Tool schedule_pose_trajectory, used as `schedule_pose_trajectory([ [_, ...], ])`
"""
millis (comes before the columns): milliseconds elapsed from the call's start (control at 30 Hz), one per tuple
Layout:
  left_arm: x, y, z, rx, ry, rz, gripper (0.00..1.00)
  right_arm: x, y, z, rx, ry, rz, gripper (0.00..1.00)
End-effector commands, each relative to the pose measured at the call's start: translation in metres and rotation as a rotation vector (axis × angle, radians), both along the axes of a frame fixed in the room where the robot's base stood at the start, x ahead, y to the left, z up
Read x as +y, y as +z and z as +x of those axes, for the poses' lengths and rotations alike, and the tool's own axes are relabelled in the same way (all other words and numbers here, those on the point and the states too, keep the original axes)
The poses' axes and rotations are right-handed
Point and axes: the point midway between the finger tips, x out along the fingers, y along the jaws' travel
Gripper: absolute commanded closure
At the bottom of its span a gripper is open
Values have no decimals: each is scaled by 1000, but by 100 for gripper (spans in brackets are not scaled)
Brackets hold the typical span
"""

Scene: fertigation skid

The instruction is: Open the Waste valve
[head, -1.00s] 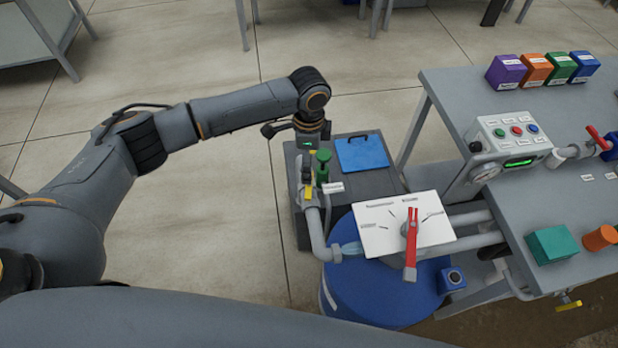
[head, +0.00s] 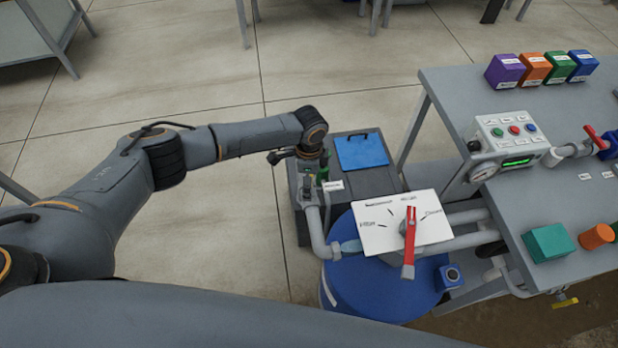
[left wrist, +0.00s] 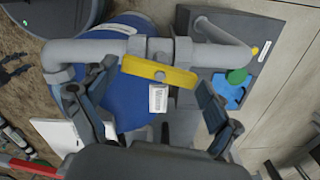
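In the left wrist view a yellow lever handle (left wrist: 158,72) sits on a grey pipe (left wrist: 92,49), lying roughly along it. A small white tag (left wrist: 158,99) hangs beside it; I cannot read its text, so I cannot confirm it says Waste. My left gripper (left wrist: 156,77) is open, with one finger on each side of the lever. I cannot tell whether either finger touches it. In the head view my wrist hides most of this valve; the tag (head: 333,186) shows beside it. My right gripper is in neither view.
A green knob (left wrist: 237,76) and blue plate (left wrist: 228,94) lie close beyond the right finger. A white dial panel (head: 380,228) with a red handle (head: 409,243) stands over a blue drum (head: 375,295). A grey bench (head: 450,92) with a control box (head: 508,135) is at right.

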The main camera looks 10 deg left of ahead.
Motion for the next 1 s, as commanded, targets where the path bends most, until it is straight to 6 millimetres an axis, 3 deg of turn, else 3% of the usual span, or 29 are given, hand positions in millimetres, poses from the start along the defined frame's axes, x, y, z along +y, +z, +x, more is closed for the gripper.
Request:
schedule_pose_trajectory([
  [33, 0, 0, 0, 0, 0, 0, 31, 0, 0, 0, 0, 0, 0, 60],
  [133, 0, 0, 0, 0, 0, 0, 49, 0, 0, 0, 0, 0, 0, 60],
  [333, -1, 2, -1, 2, 35, -1, 48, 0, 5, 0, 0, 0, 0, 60],
  [667, -1, 2, 0, 2, 272, -1, 48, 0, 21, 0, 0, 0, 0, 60],
  [967, 0, 1, 1, -1, 290, -1, 48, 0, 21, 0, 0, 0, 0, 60],
  [1000, 0, 1, 1, -1, 290, -1, 12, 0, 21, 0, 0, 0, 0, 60],
])
